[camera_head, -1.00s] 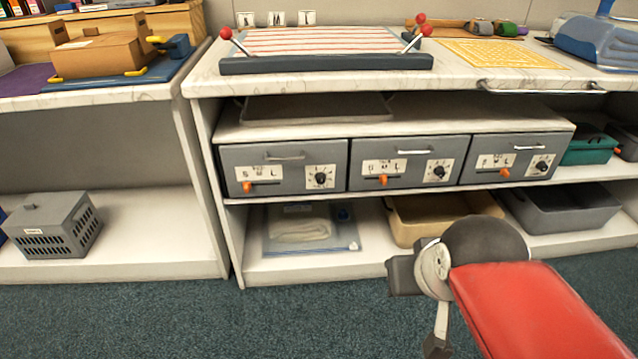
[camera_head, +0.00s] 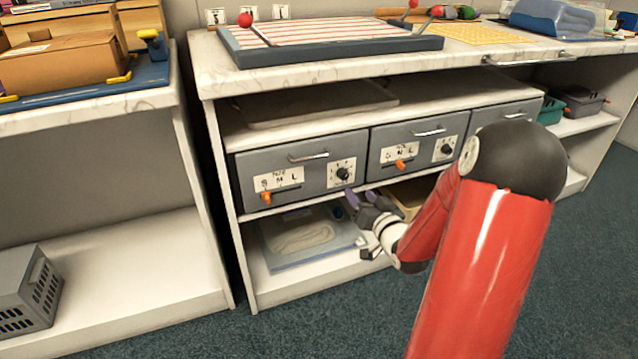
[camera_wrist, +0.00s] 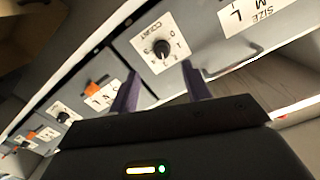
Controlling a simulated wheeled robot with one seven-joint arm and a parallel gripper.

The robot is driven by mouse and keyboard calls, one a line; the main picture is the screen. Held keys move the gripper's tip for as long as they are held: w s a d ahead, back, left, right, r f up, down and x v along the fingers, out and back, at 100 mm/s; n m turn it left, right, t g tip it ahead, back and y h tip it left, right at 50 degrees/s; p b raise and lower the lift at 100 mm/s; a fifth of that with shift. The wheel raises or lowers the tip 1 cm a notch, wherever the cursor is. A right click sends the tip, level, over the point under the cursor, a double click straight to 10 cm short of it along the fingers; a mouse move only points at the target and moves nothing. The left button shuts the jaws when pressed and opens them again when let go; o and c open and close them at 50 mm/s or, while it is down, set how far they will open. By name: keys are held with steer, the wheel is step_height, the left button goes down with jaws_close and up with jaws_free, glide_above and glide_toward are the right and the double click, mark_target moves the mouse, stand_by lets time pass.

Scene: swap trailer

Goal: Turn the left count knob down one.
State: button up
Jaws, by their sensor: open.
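The left count knob (camera_head: 343,174) is a black round knob on a white dial plate, on the front of the left grey drawer (camera_head: 312,191). In the wrist view the black knob (camera_wrist: 161,49) is close, on a plate marked COUNT with numbers around it. Which number it points at is too small to tell. My gripper (camera_head: 361,198) is just below and right of this knob in the head view, apart from it. In the wrist view my gripper's (camera_wrist: 162,86) two purple fingers are open and empty, with the knob beyond their tips.
The left drawer also has a size plate with an orange slider (camera_head: 266,197) and a metal handle (camera_head: 308,157). More drawers with like knobs run to the right. A clear bag (camera_head: 305,240) lies on the shelf below.

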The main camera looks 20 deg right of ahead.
mark_target(345, 178)
steer(key=w, duration=0.7)
steer(key=shift+w+a, duration=0.2)
steer(key=shift+w, duration=0.2)
steer(key=shift+f, duration=0.1)
steer(key=c, duration=1)
